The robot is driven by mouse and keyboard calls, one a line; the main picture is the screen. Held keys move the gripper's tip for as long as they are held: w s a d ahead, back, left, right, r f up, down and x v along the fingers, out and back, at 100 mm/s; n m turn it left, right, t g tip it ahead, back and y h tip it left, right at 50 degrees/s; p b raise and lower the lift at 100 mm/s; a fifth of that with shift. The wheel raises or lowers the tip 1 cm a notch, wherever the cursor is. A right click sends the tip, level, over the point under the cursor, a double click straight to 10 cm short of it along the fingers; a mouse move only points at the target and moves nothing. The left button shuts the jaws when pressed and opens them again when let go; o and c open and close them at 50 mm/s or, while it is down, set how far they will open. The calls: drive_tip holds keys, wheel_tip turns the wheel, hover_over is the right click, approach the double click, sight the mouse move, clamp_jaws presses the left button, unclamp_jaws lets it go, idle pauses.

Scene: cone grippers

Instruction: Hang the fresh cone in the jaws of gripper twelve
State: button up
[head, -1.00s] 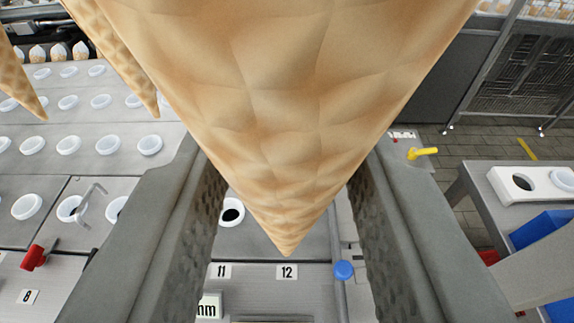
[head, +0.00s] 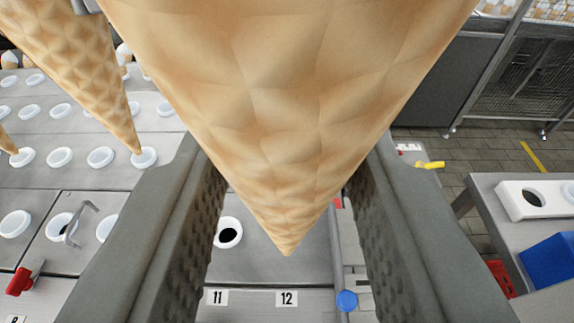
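A tan waffle cone (head: 290,110), point down, fills the upper middle of the view. My gripper (head: 285,175) has a grey padded finger on each side of it and is shut on this cone. Its tip hangs free between the fingers, above a label reading 12 (head: 286,298). The jaws of gripper twelve cannot be made out; the cone covers much of the area behind it.
Another cone (head: 75,70) hangs point down at the upper left, with a further tip at the left edge. White ringed holes (head: 101,157) line the grey deck. A red-handled knob (head: 24,277), a blue knob (head: 346,300) and a yellow handle (head: 429,165) stick up. A side table stands right.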

drive_tip(key=shift+w, duration=0.15)
drive_tip(key=shift+w, duration=0.4)
drive_tip(key=shift+w, duration=0.7)
drive_tip(key=shift+w, duration=0.35)
drive_tip(key=shift+w, duration=0.4)
drive_tip(key=shift+w, duration=0.4)
